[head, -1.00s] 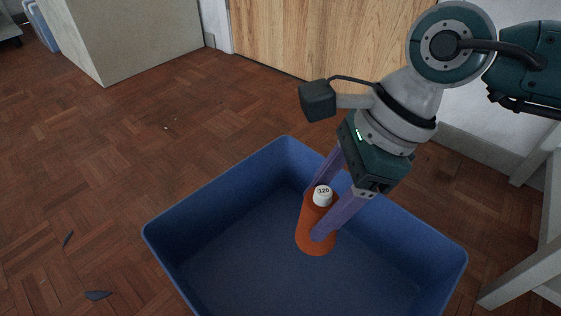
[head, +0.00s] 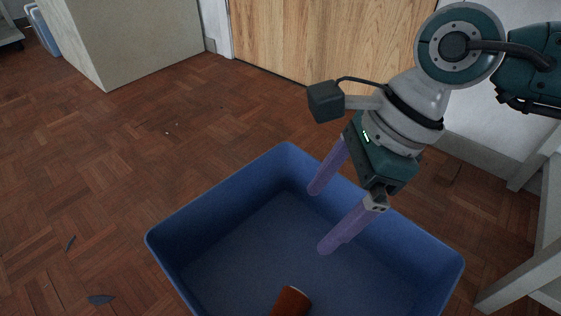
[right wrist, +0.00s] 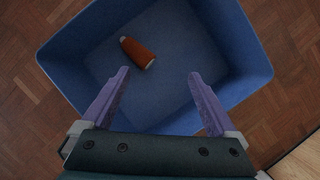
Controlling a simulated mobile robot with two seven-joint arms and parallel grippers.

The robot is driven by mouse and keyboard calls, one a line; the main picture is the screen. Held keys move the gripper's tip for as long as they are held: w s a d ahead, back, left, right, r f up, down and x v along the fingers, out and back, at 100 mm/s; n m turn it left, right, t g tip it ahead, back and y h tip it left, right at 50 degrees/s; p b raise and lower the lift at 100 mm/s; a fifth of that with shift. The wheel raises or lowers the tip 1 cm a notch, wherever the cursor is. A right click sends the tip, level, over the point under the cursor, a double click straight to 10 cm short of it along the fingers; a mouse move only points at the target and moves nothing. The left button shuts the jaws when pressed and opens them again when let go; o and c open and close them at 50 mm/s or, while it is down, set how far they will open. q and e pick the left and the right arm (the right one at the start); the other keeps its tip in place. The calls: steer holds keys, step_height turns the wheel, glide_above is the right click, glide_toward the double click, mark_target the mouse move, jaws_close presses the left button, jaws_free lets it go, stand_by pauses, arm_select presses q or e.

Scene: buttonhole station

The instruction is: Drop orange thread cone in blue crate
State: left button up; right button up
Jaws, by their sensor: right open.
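The orange thread cone (head: 292,300) lies tilted on its side inside the blue crate (head: 205,202), partly cut off by the bottom edge of the head view. In the right wrist view the whole cone (right wrist: 138,53) shows on the floor of the crate (right wrist: 252,75), its pale tip toward the upper left. My right gripper (head: 320,220) is open and empty, its purple fingers spread over the crate. The fingers (right wrist: 158,76) are apart from the cone in the right wrist view. My left gripper is not in view.
Parquet floor (head: 110,165) surrounds the crate and is mostly clear. A wooden door (head: 320,40) and a pale block (head: 140,45) stand behind. Pale legs of a stand (head: 520,285) are at the right. A small dark scrap (head: 100,299) lies at the lower left.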

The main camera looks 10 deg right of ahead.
steer(key=p+v, duration=0.5)
steer(key=v, duration=0.3)
steer(key=shift+r, duration=0.2)
